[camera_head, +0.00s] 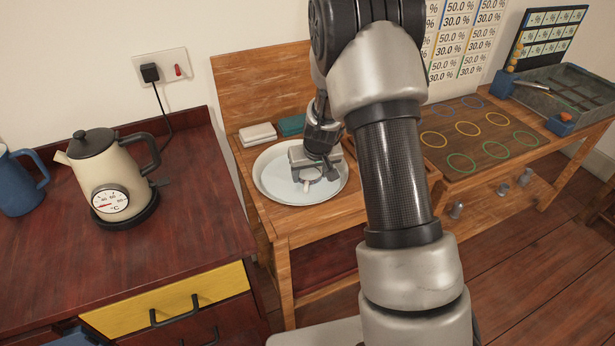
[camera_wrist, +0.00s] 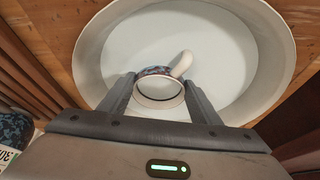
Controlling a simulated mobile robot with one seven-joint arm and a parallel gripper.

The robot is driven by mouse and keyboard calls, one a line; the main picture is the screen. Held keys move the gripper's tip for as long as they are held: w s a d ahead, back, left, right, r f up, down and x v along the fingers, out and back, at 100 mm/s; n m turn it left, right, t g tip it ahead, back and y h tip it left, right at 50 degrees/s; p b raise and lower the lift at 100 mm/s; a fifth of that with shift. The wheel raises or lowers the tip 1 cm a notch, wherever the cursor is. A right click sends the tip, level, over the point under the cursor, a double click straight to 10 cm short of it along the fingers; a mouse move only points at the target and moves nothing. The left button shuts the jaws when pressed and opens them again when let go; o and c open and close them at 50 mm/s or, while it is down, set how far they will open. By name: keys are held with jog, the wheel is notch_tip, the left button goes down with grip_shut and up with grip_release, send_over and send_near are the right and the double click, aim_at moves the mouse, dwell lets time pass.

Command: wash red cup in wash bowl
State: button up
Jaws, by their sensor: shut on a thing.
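The cup (camera_wrist: 158,92) has a white rim, a white handle and a blue-and-red patterned side in the wrist view. My gripper (camera_wrist: 160,82) is shut on it, one finger on each side, with the handle pointing away from the palm. In the head view my gripper (camera_head: 312,176) is low inside the wash bowl (camera_head: 270,176), and only a small pale part of the cup (camera_head: 306,186) shows. The white, round bowl stands on a wooden table; its rim fills much of the wrist view (camera_wrist: 283,58). I cannot tell whether the cup touches the bowl's bottom.
A white sponge or block (camera_head: 257,134) and a teal one (camera_head: 291,125) lie behind the bowl. A cream kettle (camera_head: 108,172) and a blue jug (camera_head: 18,185) stand on the dark counter at left. Coloured rings (camera_head: 467,128) mark the board at right, beyond my arm.

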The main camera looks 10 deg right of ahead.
jog(key=shift+s+a+p, duration=0.25)
jog(key=shift+a+p, duration=0.1)
jog(key=shift+a, duration=0.95)
notch_tip(320, 180, up, 10)
jog(key=p, duration=0.6)
jog(key=shift+p, duration=0.35)
